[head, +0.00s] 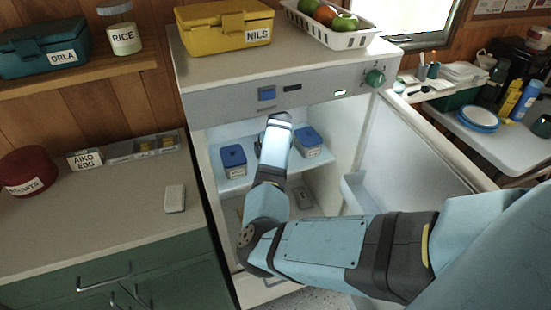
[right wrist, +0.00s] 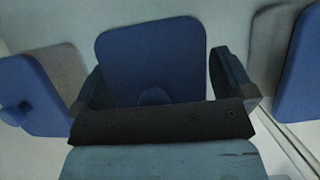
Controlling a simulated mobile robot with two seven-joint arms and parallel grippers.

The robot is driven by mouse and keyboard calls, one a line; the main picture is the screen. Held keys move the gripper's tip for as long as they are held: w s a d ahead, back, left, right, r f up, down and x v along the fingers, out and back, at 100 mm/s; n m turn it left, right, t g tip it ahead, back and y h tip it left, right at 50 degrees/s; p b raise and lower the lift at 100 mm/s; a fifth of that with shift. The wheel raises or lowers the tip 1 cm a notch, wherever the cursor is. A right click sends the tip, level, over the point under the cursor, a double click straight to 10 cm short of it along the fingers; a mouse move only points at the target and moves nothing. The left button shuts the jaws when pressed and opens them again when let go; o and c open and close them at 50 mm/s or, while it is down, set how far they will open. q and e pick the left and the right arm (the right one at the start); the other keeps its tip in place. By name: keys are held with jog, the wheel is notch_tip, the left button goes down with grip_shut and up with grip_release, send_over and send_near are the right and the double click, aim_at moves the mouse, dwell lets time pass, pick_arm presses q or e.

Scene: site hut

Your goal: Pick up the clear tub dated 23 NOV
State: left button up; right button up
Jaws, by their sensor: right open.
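Tubs with blue lids stand on the upper shelf inside the open fridge. In the head view one tub (head: 233,160) is left of my right arm and another (head: 308,142) is right of it. Their labels are too small to read, so I cannot tell which is dated 23 NOV. In the right wrist view a middle blue-lidded tub (right wrist: 150,55) lies between the spread fingers of my open right gripper (right wrist: 158,72); I cannot tell whether they touch it. Other blue lids show at left (right wrist: 30,90) and right (right wrist: 303,75). My right arm hides the middle tub in the head view.
The fridge door (head: 415,150) stands open to the right. A yellow NILS box (head: 222,30) and a white fruit basket (head: 325,28) sit on top of the fridge. A counter (head: 110,215) is at left. A lower shelf holds small items.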

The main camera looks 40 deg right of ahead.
jog(key=shift+r, duration=0.1)
jog(key=shift+a, duration=0.1)
jog(key=shift+c, duration=1.3)
jog(key=c, duration=1.4)
jog(key=shift+r, duration=0.1)
